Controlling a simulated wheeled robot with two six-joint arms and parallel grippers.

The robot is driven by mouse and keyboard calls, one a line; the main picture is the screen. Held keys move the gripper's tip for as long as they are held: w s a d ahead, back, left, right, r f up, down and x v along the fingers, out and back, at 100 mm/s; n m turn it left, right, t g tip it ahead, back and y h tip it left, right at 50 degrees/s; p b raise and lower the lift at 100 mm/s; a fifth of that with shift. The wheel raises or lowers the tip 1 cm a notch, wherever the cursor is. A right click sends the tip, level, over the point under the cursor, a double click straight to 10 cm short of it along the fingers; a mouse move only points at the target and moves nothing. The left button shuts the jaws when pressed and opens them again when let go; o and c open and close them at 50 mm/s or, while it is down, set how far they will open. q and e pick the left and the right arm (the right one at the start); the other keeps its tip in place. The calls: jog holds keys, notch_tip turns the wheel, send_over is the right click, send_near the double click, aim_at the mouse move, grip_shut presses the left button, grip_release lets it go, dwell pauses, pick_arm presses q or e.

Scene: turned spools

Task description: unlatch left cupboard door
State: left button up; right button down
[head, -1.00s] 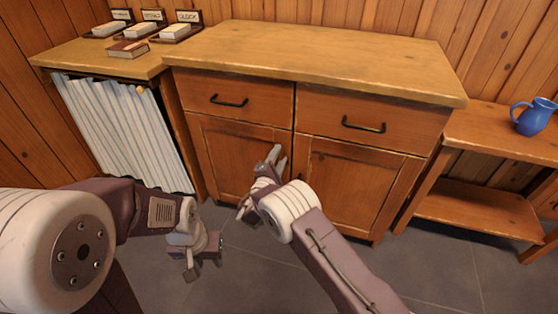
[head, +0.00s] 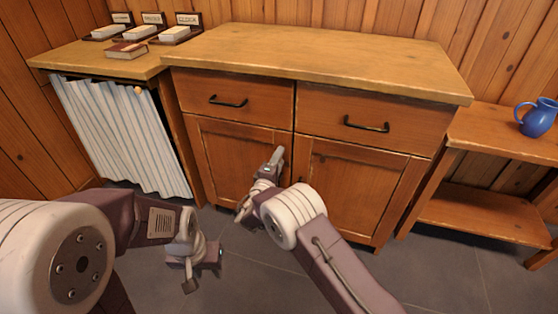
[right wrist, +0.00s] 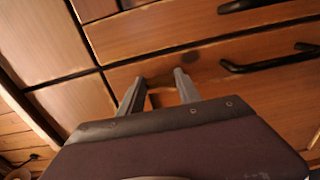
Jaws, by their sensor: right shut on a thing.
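The left cupboard door (head: 226,160) is closed below the left drawer, beside the right door (head: 345,190). My right gripper (head: 276,157) is at its upper right part, near the seam between the doors. In the right wrist view its two fingers (right wrist: 160,88) are on either side of a small brown wooden piece, which looks like the latch (right wrist: 161,100). The gripper is shut on it. In the head view the latch is hidden by the fingers. My left gripper (head: 201,270) hangs low at the left, away from the cupboard; its finger gap is unclear.
Dark bar handles (right wrist: 275,60) stand near the door seam in the wrist view. The drawers have black handles (head: 228,101). A striped curtain (head: 120,135) hangs at left, and a low shelf with a blue jug (head: 537,118) stands at right. The worktop is clear.

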jog(key=c, duration=0.8)
grip_release()
jog(key=shift+c, duration=0.2)
jog(key=p+v, duration=0.4)
jog(key=v, duration=0.5)
jog(key=shift+d, duration=0.1)
